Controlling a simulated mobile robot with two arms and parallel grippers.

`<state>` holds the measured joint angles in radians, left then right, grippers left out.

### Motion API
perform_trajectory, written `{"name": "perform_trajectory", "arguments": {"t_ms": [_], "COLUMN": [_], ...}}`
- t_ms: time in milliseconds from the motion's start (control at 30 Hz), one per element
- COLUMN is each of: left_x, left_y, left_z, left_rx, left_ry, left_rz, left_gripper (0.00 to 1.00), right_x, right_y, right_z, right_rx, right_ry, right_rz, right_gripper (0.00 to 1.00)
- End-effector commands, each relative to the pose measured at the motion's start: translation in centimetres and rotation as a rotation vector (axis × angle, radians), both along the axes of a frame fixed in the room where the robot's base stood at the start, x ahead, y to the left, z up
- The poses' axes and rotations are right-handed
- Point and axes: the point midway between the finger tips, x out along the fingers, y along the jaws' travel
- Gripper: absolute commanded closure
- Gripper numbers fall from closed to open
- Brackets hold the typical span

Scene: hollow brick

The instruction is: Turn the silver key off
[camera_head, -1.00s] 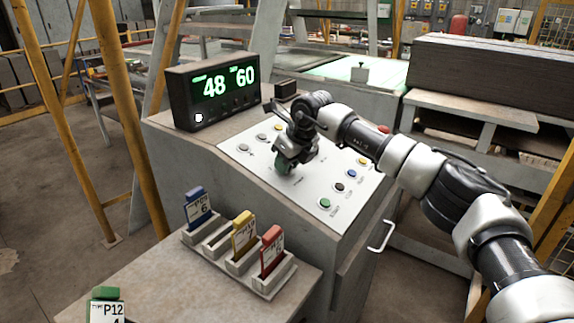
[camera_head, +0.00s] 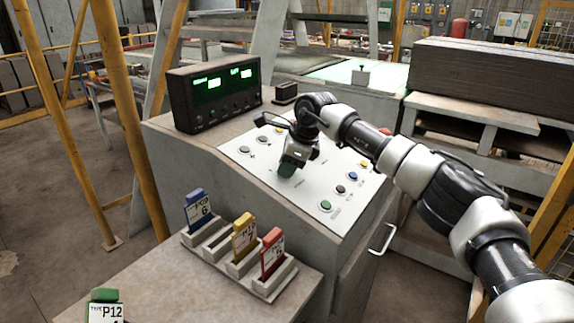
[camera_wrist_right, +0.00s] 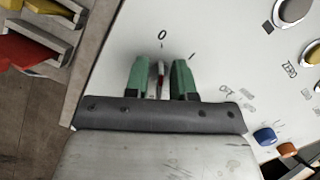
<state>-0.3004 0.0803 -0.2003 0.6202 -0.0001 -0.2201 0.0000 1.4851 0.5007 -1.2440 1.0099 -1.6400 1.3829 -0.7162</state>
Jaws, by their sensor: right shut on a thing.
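The silver key (camera_wrist_right: 160,80) shows edge-on as a thin upright shape between the two green fingertips of my right gripper (camera_wrist_right: 160,82) in the right wrist view. The right gripper is shut on it. The key's upper end lies just below the "0" mark (camera_wrist_right: 162,35), with the "I" mark off to its right. In the head view my right gripper (camera_head: 288,168) points down at the white control panel (camera_head: 262,172), and its body hides the key. My left gripper is not in view.
A black display box (camera_head: 215,95) with green lit blocks stands at the panel's back left. Buttons line the panel, including a green one (camera_head: 326,205). A rack (camera_head: 270,290) of coloured tags is in front. A green tag (camera_head: 104,295) lies lower left.

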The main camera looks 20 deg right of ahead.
Motion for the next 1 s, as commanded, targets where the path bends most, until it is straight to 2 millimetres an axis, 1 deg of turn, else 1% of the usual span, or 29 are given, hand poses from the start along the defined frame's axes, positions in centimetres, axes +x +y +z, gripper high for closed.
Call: {"name": "perform_trajectory", "arguments": {"t_ms": [500,533,567,867,967,1000], "left_x": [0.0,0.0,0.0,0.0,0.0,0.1], "left_y": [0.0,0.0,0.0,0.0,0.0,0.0], "left_z": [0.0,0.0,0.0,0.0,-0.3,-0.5], "left_rx": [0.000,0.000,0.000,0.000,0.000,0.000], "left_ry": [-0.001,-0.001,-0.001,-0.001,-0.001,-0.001], "left_rz": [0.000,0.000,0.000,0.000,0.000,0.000], "left_gripper": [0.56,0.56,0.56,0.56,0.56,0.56], "right_x": [0.1,0.1,0.1,0.0,-0.2,-0.3], "right_y": [0.0,0.0,0.0,-0.1,-0.3,-0.5], "right_z": [0.2,0.2,0.2,0.2,0.9,1.4], "right_rx": [-0.004,-0.004,-0.004,-0.004,-0.004,-0.003], "right_ry": [-0.008,-0.008,-0.008,-0.006,-0.008,-0.009], "right_rz": [0.019,0.018,0.018,0.019,0.018,0.019], "right_gripper": [0.99,0.72,0.68,0.68,0.68,0.68]}}
